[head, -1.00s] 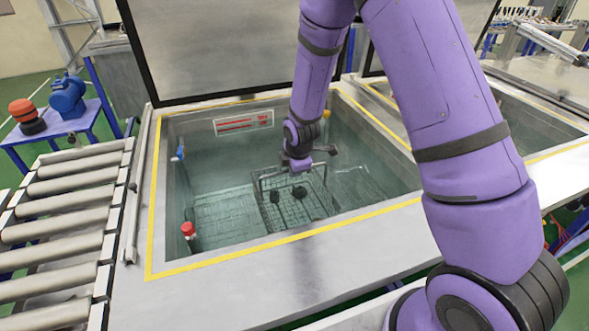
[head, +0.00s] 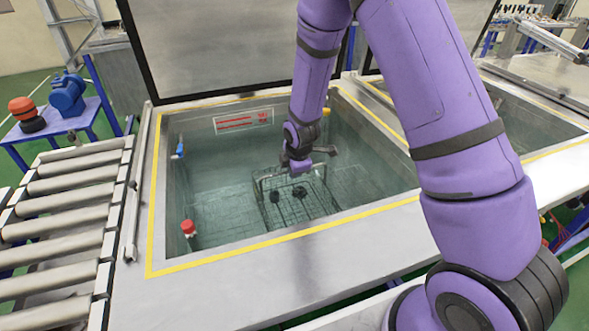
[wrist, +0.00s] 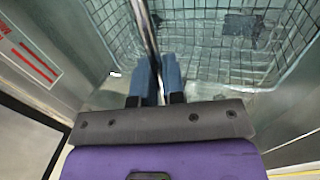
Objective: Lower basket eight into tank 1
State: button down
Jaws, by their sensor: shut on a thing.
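The wire basket (head: 318,205) sits low inside tank 1 (head: 150,225), in the water, with a few dark parts (head: 299,193) in it. My gripper (head: 297,168) is at the basket's top, over the tank. In the wrist view my gripper's blue fingers (wrist: 158,80) are shut on the basket's handle bar (wrist: 146,35), and the basket's mesh (wrist: 235,60) with dark parts (wrist: 243,27) spreads beyond them. No number can be read on the basket. Whether it touches the tank floor cannot be told.
The open lid (head: 225,45) stands up behind the tank. A roller conveyor (head: 60,215) runs at left. A red-capped fitting (head: 188,228) and a blue valve (head: 180,150) are on the tank's left wall. Another tank (head: 520,115) lies to the right.

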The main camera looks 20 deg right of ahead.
jog(key=c, duration=1.1)
grip_release()
jog(key=shift+s, duration=0.1)
jog(key=shift+w+r+v, duration=0.2)
jog(key=shift+w+v, duration=0.45)
jog(key=shift+v, duration=3.05)
jog(key=shift+w+r+v, duration=0.2)
jog(key=shift+w+v, duration=0.4)
jog(key=shift+v, duration=3.1)
jog(key=shift+w+r+v, duration=0.2)
jog(key=shift+w+v, duration=0.45)
jog(key=shift+v, duration=3.1)
